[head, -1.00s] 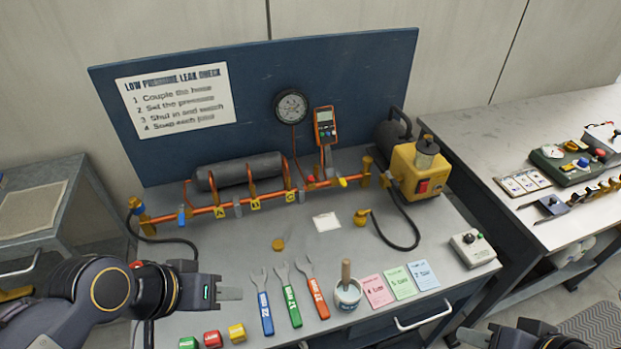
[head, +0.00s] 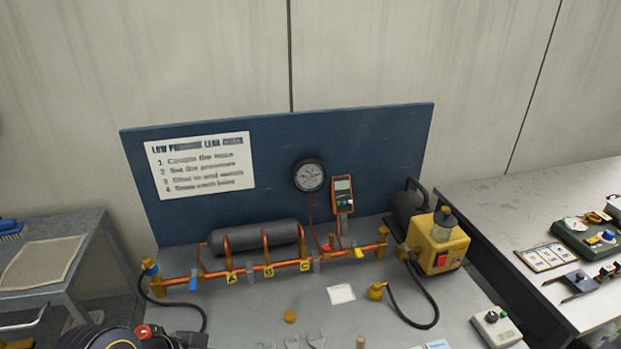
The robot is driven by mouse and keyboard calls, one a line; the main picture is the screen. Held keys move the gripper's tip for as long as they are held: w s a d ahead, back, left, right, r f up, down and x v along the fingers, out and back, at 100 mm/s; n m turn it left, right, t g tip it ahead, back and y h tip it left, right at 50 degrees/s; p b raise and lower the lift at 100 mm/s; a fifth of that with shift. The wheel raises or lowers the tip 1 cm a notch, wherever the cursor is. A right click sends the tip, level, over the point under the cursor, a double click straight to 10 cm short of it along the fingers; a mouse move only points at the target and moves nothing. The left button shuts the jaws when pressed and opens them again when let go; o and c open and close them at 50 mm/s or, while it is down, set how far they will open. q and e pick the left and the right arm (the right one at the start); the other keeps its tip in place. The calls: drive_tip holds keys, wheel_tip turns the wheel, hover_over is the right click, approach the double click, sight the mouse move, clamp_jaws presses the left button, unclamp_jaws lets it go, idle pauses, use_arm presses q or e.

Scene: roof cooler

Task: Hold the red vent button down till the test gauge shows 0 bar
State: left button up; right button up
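The test gauge (head: 310,175) is a round dark-rimmed dial on the blue back board; its needle is too small to read. A small red button (head: 326,249), likely the vent button, sits on the copper pipework below the gauge, right of the tag C. Nothing touches it. My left gripper (head: 192,341) shows only in part at the bottom left edge, well away from the button; its fingertips cannot be made out. My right gripper is out of view.
An orange meter (head: 343,195) hangs right of the gauge. A grey cylinder (head: 254,238) lies behind the pipe. A yellow pump (head: 438,243) with a red switch stands at the right. A black hose (head: 432,300) curves over the bench. A small control box (head: 496,327) sits front right.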

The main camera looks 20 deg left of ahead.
use_arm(q)
clamp_jaws()
idle(1.5)
